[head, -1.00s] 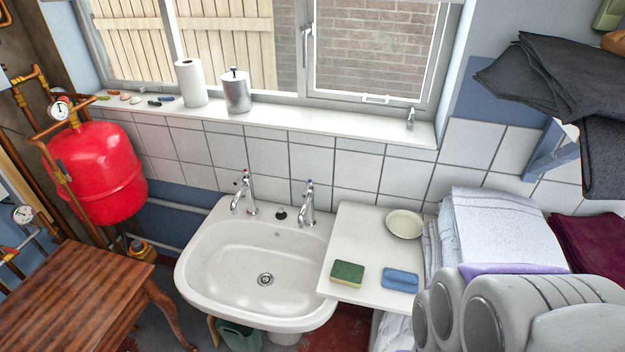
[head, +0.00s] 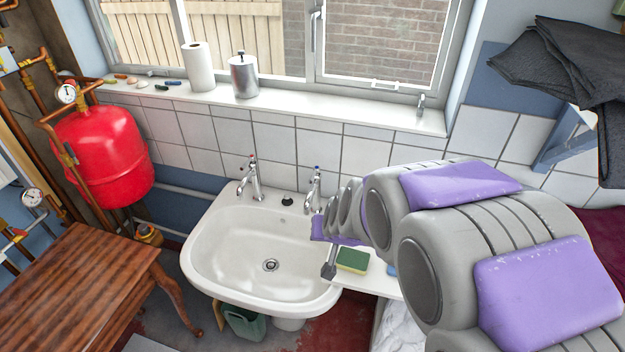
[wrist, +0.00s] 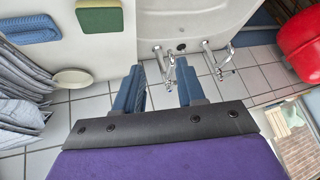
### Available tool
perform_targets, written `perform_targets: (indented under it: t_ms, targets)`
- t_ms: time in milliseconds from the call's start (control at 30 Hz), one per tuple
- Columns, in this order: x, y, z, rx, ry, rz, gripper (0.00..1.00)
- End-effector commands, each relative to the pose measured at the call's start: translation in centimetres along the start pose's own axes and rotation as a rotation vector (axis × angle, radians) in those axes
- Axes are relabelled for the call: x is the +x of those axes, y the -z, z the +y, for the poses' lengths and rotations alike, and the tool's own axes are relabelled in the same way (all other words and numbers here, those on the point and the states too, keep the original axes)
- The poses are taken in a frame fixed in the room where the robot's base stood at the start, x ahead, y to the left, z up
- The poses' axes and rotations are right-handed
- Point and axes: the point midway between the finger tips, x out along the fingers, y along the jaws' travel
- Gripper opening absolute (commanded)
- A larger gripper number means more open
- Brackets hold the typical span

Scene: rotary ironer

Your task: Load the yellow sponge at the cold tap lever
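A yellow sponge with a green top (head: 352,260) lies on the white board right of the basin. Its green face also shows at the top of the wrist view (wrist: 100,13). The cold tap (head: 315,190), with a blue mark, stands at the basin's back right; it shows in the wrist view (wrist: 165,62) just beyond my fingers. The hot tap (head: 250,178) stands to its left. My gripper (wrist: 162,74) is open and empty, with a gap between its blue fingers. In the head view my arm hides much of the board.
The white basin (head: 225,258) is empty. A blue sponge (wrist: 30,22) and a pale dish (wrist: 70,77) share the board, with folded towels (wrist: 22,95) beside it. A metal canister (head: 243,76) and paper roll (head: 198,68) stand on the sill. A wooden table (head: 70,285) is at left.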

Motion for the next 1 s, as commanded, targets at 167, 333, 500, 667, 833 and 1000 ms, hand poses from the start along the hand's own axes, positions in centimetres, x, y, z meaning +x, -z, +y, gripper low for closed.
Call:
perform_targets:
  t_ms: [167,333,500,667,833,1000]
  targets:
    - [6.2,3.8,-2.1,-0.004,-0.028,0.177,0.39]
    - [10.8,6.8,-3.5,-0.011,-0.084,0.357,0.39]
    - [14.7,8.2,-4.3,-0.035,-0.166,0.533,0.39]
    - [17.4,8.4,-4.8,-0.078,-0.260,0.700,0.39]
    - [18.6,7.9,-5.3,-0.133,-0.357,0.864,0.39]
    - [18.8,7.2,-5.4,-0.174,-0.418,0.959,0.39]
